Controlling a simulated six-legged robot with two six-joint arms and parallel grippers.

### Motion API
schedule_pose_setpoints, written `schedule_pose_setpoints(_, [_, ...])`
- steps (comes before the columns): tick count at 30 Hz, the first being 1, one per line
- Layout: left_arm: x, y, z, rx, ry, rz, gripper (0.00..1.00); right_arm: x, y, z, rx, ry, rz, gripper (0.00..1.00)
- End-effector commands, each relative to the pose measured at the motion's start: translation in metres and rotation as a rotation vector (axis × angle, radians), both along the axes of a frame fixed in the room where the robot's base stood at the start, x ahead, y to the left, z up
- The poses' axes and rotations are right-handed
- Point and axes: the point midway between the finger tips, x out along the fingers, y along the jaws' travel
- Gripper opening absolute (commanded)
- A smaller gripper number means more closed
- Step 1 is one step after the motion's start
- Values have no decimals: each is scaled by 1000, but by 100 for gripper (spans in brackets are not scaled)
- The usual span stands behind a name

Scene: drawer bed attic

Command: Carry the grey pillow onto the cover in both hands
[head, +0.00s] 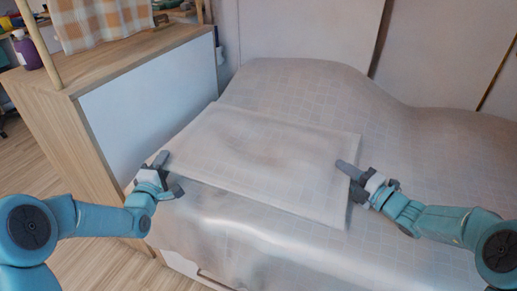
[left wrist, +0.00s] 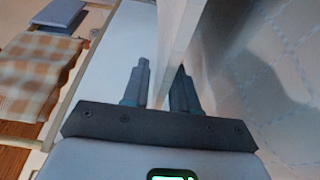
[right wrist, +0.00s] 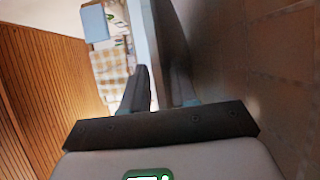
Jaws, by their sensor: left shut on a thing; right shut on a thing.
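The grey pillow (head: 262,150) is a flat, pale rectangle above the grey checked cover (head: 300,85) on the bed. My left gripper (head: 168,174) is shut on the pillow's left edge. In the left wrist view the pillow's edge (left wrist: 178,50) stands between the two fingers. My right gripper (head: 352,172) is shut on the pillow's right edge. In the right wrist view the pillow's edge (right wrist: 143,45) runs between the fingers. I cannot tell whether the pillow's underside touches the cover.
A wooden cabinet (head: 130,60) with a white side panel stands left of the bed. The cover is bare behind and right of the pillow. Wooden floor (head: 95,262) shows at the lower left.

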Motion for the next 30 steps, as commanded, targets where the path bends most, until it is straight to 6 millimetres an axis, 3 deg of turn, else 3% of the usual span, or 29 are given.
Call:
schedule_pose_setpoints(8, [0, 0, 7, 1, -2, 1, 0, 0, 0, 7, 0, -1, 0, 0])
schedule_pose_setpoints(21, [0, 1, 52, 0, -2, 1, 0, 0, -1, 52, -1, -2, -1, 0])
schedule_pose_setpoints(30, [0, 1, 51, 1, -2, 2, 0, 0, -1, 51, 0, -3, -1, 0])
